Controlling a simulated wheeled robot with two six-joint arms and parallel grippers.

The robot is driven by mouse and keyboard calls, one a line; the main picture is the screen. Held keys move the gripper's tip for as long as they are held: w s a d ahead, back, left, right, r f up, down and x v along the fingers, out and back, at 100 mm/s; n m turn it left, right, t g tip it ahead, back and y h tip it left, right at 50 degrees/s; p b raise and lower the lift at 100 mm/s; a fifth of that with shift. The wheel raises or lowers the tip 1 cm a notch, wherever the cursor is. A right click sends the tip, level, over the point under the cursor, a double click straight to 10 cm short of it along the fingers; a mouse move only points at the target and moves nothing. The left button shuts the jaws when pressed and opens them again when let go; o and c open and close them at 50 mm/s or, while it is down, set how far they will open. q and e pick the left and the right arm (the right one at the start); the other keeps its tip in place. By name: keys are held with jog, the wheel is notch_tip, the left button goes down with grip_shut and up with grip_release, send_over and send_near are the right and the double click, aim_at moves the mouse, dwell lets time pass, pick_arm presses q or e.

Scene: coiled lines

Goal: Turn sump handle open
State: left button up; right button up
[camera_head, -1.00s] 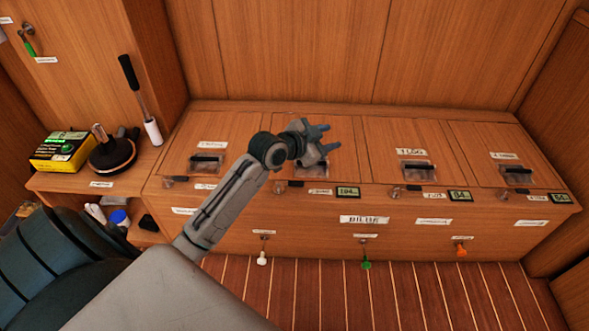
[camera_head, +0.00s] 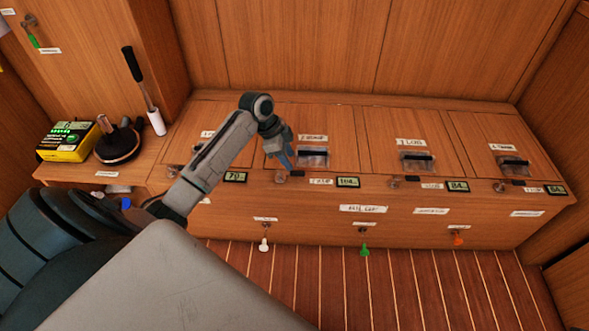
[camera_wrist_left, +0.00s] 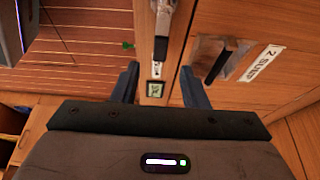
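My left gripper (camera_head: 284,158) points down at the front left corner of the second lid, which bears a label that seems to read "2 SUMP" (camera_head: 313,138). Just below its fingertips a small metal fitting (camera_head: 280,176) sits on the front ledge, beside a small label (camera_head: 320,182). In the left wrist view my gripper (camera_wrist_left: 160,88) is open, with nothing between its fingers. A grey metal handle (camera_wrist_left: 163,28) lies ahead between the fingers, apart from them. The lid label (camera_wrist_left: 262,62) shows on the right. My right gripper is not in view.
Lit displays (camera_head: 235,177) (camera_head: 347,182) stand along the ledge. The lids have recessed dark pulls (camera_head: 313,153). White (camera_head: 264,244), green (camera_head: 364,249) and orange (camera_head: 458,240) pulls hang on the front. A yellow box (camera_head: 68,141) stands on the left shelf.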

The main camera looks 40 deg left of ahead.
aim_at(297, 173)
pick_arm(q)
jog(key=b+x, duration=0.1)
jog(key=x, duration=0.4)
jog(key=shift+w+d+f, duration=0.1)
jog(key=shift+f, duration=0.15)
grip_shut()
